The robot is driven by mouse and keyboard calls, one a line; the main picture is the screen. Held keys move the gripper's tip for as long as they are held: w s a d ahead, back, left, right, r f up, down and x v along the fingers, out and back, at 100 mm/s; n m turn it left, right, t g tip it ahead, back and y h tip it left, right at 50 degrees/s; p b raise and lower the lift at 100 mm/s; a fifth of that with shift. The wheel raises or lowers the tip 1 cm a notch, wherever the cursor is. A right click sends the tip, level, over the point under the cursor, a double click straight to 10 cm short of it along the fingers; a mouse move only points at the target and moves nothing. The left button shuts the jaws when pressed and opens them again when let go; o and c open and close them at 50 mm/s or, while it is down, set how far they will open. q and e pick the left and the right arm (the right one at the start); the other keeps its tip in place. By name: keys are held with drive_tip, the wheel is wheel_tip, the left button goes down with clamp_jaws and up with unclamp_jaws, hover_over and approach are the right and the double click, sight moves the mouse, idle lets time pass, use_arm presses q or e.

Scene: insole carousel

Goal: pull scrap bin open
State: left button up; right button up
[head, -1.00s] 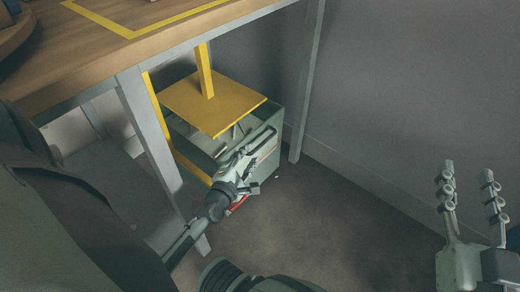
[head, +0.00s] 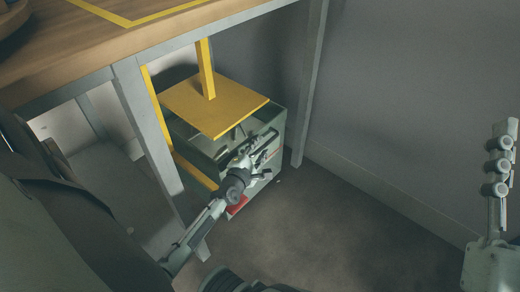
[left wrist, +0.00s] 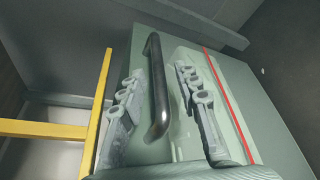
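The scrap bin (head: 272,170) is a pale green box under the table, with its top open below a yellow plate (head: 205,103). My left gripper (head: 265,146) is at the bin's near upper edge in the head view. In the left wrist view, the bin (left wrist: 225,58) has a dark bar handle (left wrist: 157,90) and a red stripe. There my left gripper (left wrist: 159,74) is open, with one finger on each side of the handle and visible gaps between.
The wooden table (head: 70,50) with yellow edging stands above the bin. Its grey legs (head: 142,120) flank the bin on both sides. A grey wall (head: 420,90) runs along the right. The dark floor (head: 320,230) in front of the bin is clear.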

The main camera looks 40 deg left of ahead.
use_arm(q)
clamp_jaws()
drive_tip(key=shift+d, duration=0.1)
idle(0.3)
